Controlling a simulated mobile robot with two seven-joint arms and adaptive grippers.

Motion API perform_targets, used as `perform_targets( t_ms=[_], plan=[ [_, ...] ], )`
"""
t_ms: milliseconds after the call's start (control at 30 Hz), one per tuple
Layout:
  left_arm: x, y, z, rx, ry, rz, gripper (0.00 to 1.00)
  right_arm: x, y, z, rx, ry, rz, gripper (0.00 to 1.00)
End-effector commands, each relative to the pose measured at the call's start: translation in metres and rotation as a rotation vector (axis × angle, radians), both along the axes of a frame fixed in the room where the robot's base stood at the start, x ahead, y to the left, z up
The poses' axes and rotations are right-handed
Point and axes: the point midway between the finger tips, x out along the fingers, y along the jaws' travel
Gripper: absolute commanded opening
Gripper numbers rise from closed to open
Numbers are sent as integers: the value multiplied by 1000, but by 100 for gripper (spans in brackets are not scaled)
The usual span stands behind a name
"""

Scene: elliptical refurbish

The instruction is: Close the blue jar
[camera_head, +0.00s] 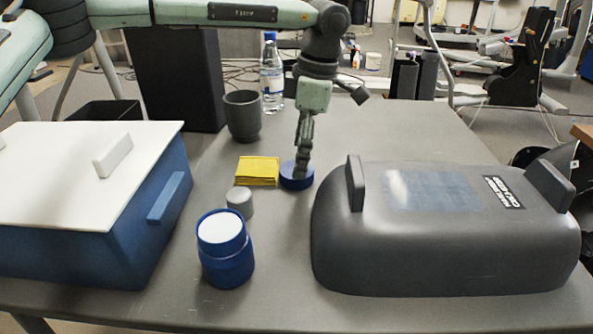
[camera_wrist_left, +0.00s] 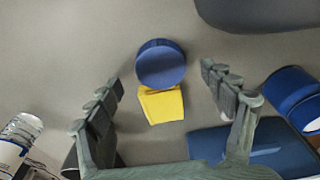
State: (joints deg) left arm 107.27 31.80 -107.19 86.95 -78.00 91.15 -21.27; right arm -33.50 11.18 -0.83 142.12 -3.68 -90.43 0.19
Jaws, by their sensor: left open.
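The blue jar (camera_head: 226,262) stands upright at the front of the table, with a pale, white-looking top and no lid on it. It also shows at the right edge of the left wrist view (camera_wrist_left: 292,92). A round blue lid (camera_head: 297,180) lies flat on the table behind the jar, beside a yellow pad (camera_head: 258,171). My left gripper (camera_head: 303,158) points down at the lid. In the left wrist view the lid (camera_wrist_left: 160,62) lies ahead between its spread, empty fingers. The head view does not show clearly whether they touch it. My right gripper is not in view.
A blue box with a white lid (camera_head: 85,165) stands at the left. A large dark grey container (camera_head: 440,245) fills the right. A small grey cylinder (camera_head: 240,201) stands behind the jar. A dark cup (camera_head: 243,116) and a water bottle (camera_head: 271,75) stand at the back.

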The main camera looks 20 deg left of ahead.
Motion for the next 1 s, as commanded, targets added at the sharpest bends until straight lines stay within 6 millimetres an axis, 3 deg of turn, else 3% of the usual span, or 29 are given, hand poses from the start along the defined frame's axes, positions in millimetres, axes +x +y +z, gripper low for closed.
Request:
perform_targets(
  t_ms=[200,600,900,1000],
  plan=[
    [-2,5,-28,1,0,0,81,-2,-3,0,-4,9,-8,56],
    [-2,5,-31,0,0,0,80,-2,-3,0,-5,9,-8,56],
    [-2,5,-31,0,0,0,43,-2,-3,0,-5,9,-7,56],
    [-2,5,-31,0,0,0,35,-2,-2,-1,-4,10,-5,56]
  ],
)
